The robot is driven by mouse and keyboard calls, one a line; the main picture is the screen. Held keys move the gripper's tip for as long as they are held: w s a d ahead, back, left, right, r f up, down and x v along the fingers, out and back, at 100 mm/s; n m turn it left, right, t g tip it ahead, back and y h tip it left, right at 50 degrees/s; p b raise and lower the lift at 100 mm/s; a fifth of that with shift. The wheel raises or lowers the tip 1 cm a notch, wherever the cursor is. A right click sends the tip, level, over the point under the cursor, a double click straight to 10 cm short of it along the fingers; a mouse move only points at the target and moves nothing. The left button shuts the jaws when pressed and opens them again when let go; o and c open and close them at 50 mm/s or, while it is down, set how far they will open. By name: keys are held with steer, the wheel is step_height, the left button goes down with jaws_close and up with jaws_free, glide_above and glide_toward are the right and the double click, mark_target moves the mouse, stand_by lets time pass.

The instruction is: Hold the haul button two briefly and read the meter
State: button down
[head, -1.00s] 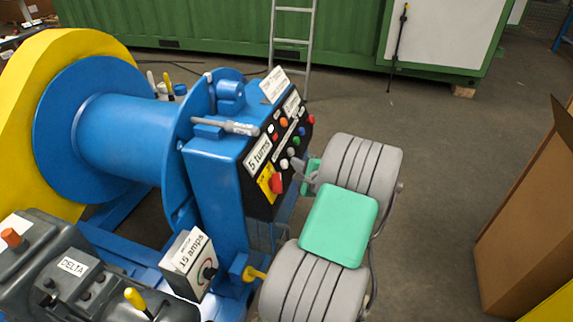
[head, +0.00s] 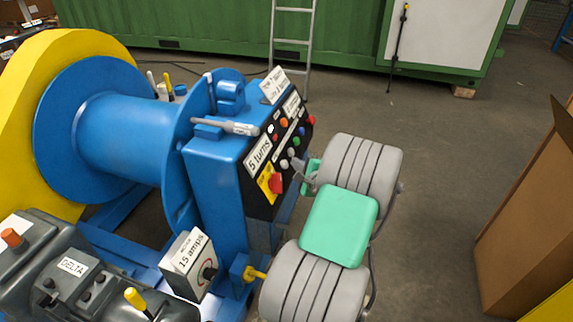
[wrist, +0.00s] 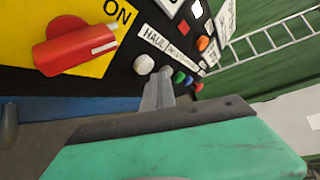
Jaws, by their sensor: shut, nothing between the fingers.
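The dark control panel (head: 262,190) is on the blue winch housing. Its row beside the HAUL label (wrist: 157,38) holds a white button (wrist: 144,64), then a second pale button (wrist: 167,70), mostly covered by my fingertips, then green, blue and red ones. My gripper (wrist: 160,85) is shut and empty, its tips at the second button; I cannot tell whether they touch it. In the head view my gripper (head: 297,166) points at the lower row. A meter box (head: 188,262) marked "15 amps" stands below left; its reading is too small to make out.
A red rotary switch (wrist: 75,45) on a yellow plate sits left of my fingers. An orange button (wrist: 203,43) is above the row. A blue drum (head: 125,125) is left of the panel, a cardboard box (head: 525,225) far right.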

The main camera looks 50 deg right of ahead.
stand_by(0.8)
steer(key=shift+w+a+f, duration=0.15)
steer(key=shift+w, duration=0.2)
steer(key=shift+w+a+f, duration=0.2)
steer(key=shift+w+f, duration=0.1)
steer(key=shift+w, duration=0.1)
stand_by(2.1)
stand_by(0.8)
steer(key=shift+s+d+r, duration=0.35)
steer(key=shift+s+r, duration=0.1)
steer(key=shift+s, duration=0.3)
steer(key=s, duration=0.1)
steer(key=s+d+r+p, duration=0.1)
steer(key=s+r, duration=0.1)
steer(key=s, duration=0.1)
steer(key=shift+d+r, duration=0.15)
steer(key=shift+d, duration=0.25)
steer(key=shift+s, duration=0.1)
